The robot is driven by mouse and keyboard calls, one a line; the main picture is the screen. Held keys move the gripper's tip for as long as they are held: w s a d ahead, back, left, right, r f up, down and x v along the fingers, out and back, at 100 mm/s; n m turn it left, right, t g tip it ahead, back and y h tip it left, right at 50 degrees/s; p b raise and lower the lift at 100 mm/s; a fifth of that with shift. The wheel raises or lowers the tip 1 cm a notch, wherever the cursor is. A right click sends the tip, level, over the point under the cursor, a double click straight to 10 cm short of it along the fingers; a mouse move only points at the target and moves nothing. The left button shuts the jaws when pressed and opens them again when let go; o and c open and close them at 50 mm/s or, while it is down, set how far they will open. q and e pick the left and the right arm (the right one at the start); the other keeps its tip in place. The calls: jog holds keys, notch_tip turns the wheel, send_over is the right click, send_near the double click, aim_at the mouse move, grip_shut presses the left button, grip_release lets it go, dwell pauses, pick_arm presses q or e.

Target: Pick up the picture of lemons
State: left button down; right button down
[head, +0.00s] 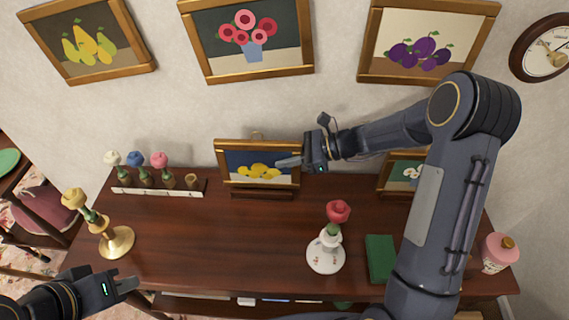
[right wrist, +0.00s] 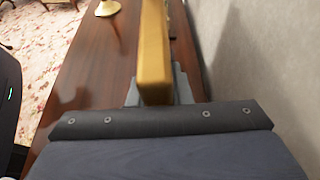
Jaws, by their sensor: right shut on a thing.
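The picture of lemons (head: 233,163) has a gold-brown wooden frame, a dark blue background and yellow lemons. It is upright at the back of the dark wooden sideboard (head: 190,245), close to the wall, at a small dark stand (head: 262,193). I cannot tell whether it touches the stand. My right gripper (head: 290,163) is shut on its right edge. In the right wrist view the gold frame edge (right wrist: 154,50) is between the fingers. My left gripper (head: 128,286) is at the lower left, apart from everything; its finger gap is unclear.
A rack of flowers (head: 160,187) and a brass candlestick (head: 117,242) are left. A white vase with a red flower (head: 325,254), a green book (head: 380,258), another small framed picture (head: 401,172) and a pink jar (head: 498,252) are right. Larger pictures hang above.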

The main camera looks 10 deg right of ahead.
jog(key=s+a+r+b, duration=0.1)
jog(key=s+a+r, duration=0.5)
jog(key=s+r, duration=0.4)
jog(key=shift+s+a+r, duration=0.2)
jog(key=shift+s+r, duration=0.05)
jog(key=shift+s, duration=1.05)
